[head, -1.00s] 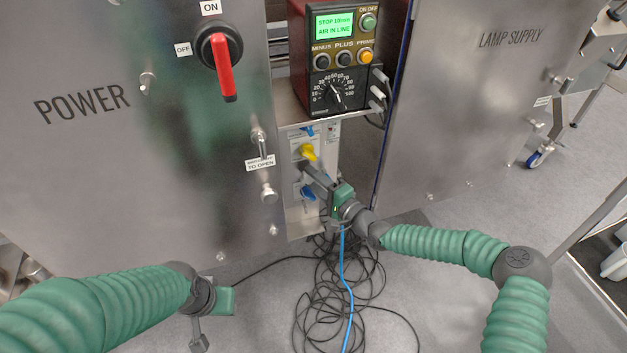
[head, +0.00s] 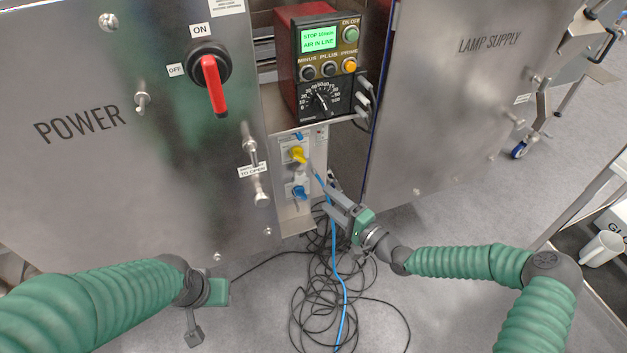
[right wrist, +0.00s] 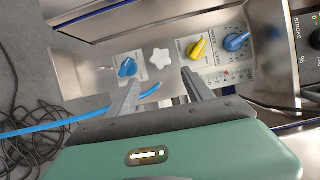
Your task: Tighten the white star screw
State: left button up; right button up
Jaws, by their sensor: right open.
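The white star screw (right wrist: 160,58) shows clearly in the right wrist view, on the metal panel between a blue knob (right wrist: 128,68) and a yellow knob (right wrist: 197,47). In the head view it is too small to make out surely. My right gripper (right wrist: 161,78) is open and empty, its fingers pointing at the panel with the screw ahead between the tips, apart from it. In the head view my right gripper (head: 322,188) is just right of the small knob panel. My left gripper (head: 194,330) hangs low at left, away from the panel; its fingers are not clear.
A blue hose (right wrist: 45,125) runs close by the right fingers. Tangled black cables (head: 335,290) lie on the floor below. A red-sided pump unit (head: 322,70) stands above the knobs, between the POWER door (head: 90,170) and the LAMP SUPPLY door (head: 455,110).

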pick_arm(q)
jog(key=shift+w+p+v, duration=0.25)
jog(key=shift+p+v, duration=0.5)
jog(key=shift+v, duration=0.35)
pick_arm(e)
jog(key=v, duration=0.6)
